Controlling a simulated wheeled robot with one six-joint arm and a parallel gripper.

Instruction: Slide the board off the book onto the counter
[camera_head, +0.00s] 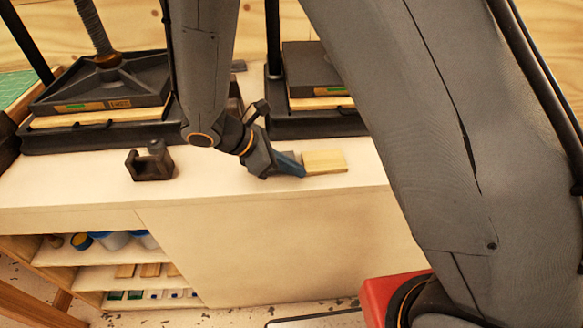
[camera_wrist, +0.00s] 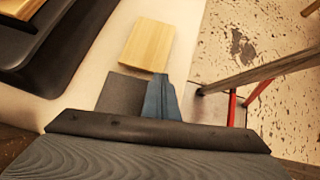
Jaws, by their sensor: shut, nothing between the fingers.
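A pale wooden board (camera_head: 325,161) lies on the cream counter (camera_head: 215,190) near its front edge; it also shows in the wrist view (camera_wrist: 148,45). My gripper (camera_head: 297,166) is shut and empty, low over the counter at the board's left end in the head view. In the wrist view its blue fingertips (camera_wrist: 161,88) are at the board's near edge; I cannot tell whether they touch. A flat dark grey piece (camera_wrist: 121,92) shows beside the fingertips, partly hidden; I cannot tell whether it is the book.
A black press (camera_head: 95,85) stands at the left, with a wooden board under its plate. A second press (camera_head: 312,75) stands behind my gripper, partly hidden by my arm. A small dark block (camera_head: 150,162) sits to the left.

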